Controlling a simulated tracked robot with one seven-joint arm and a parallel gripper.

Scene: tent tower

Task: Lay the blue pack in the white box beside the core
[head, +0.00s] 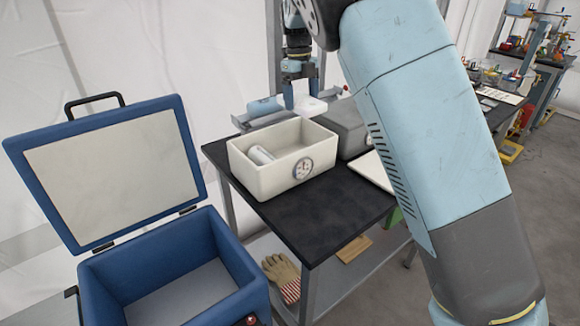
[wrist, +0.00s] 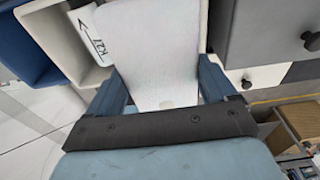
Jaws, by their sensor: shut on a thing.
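The white box (head: 271,180), with a round dial on its front, stands open on the black table. The white core (head: 261,155) lies at its left end; the right part of the box is empty. The core (wrist: 92,35), marked K27, also shows in the wrist view. My gripper (head: 300,92) is behind the box, fingers down. In the wrist view my gripper (wrist: 165,88) is shut on a pale, almost white pack (wrist: 155,55). A light blue pack (head: 264,107) shows behind the box, left of my gripper. The box hides what lies below.
An open blue cooler (head: 165,265) with its lid (head: 115,180) raised stands front left. A grey box (head: 348,127) stands right of the white box. The table's front (head: 310,220) is clear. A glove (head: 283,277) lies on the lower shelf.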

